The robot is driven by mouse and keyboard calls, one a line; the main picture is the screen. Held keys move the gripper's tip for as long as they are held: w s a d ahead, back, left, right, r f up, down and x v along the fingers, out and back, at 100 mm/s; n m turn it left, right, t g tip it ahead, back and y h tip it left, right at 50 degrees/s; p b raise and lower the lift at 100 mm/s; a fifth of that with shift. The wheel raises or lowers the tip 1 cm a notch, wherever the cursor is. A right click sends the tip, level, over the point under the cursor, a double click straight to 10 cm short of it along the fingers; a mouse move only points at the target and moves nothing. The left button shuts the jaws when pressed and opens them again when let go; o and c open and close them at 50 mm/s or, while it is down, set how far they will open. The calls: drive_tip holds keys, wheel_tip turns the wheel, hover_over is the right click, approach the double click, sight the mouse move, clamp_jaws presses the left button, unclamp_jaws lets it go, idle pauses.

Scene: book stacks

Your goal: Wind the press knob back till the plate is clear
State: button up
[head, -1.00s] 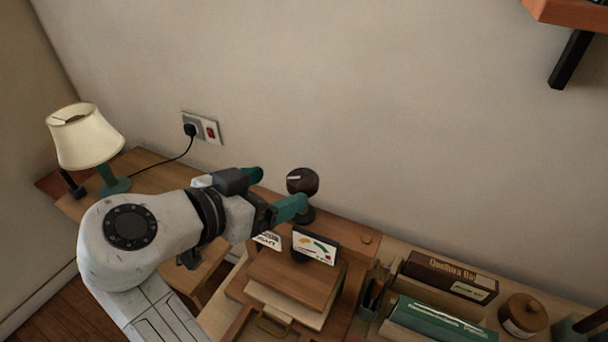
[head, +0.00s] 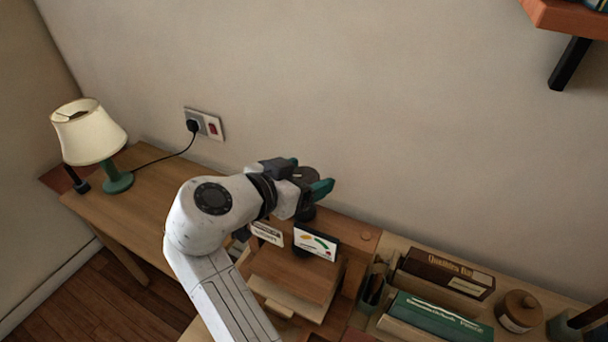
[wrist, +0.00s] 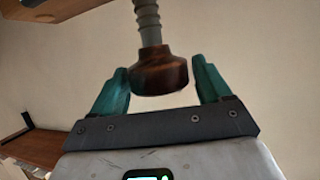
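The dark brown press knob (head: 306,174) stands on its screw at the back of the wooden press, partly hidden by my gripper. In the wrist view the round knob (wrist: 160,74) and its grey ribbed screw (wrist: 148,22) show. My gripper (wrist: 160,82) has its green fingers apart, one on each side of the knob. There is a gap at the right finger; I cannot tell whether the left finger touches. In the head view my gripper (head: 309,174) is at knob height. The wooden plate (head: 290,275) of the press lies in front; its clearance underneath cannot be judged.
A small card with a coloured gauge (head: 316,243) and a white label (head: 267,233) stand before the knob. Books (head: 440,318), a lidded jar (head: 520,311) and a pen holder (head: 372,290) are to the right. A lamp (head: 89,132) stands left; the desk between is clear.

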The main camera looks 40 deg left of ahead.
drive_tip(key=c, duration=0.8)
drive_tip(key=shift+o, duration=0.2)
drive_tip(key=shift+y, duration=0.3)
